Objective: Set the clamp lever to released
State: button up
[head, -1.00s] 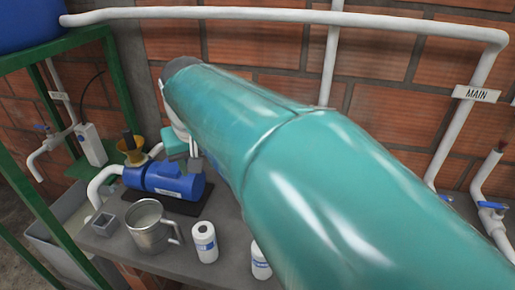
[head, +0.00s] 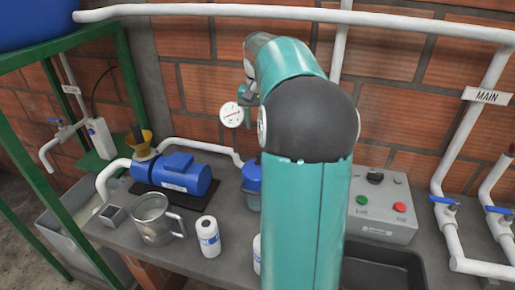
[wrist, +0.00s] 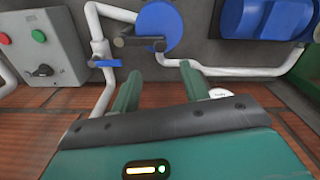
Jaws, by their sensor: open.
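A blue round housing (wrist: 156,24) shows at the top of the wrist view, with a dark bar (wrist: 140,42) across it that looks like the clamp lever. Its setting cannot be told. In the head view the blue housing (head: 250,178) stands on the bench, partly hidden behind my arm, and no lever can be made out there. My gripper (wrist: 160,68) is open and empty, with both green fingers pointing toward the housing and the bar still apart from them.
A white gauge (head: 231,115) is on the pipework beside my arm. A blue pump (head: 172,174), metal jug (head: 155,218) and white bottle (head: 208,236) stand on the bench. A grey control box (head: 383,208) and blue-handled valves (head: 443,200) are at right. White pipes cross the wall.

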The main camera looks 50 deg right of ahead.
notch_tip(320, 180, down, 10)
dwell(0.3)
jog(key=shift+c, duration=0.5)
grip_shut()
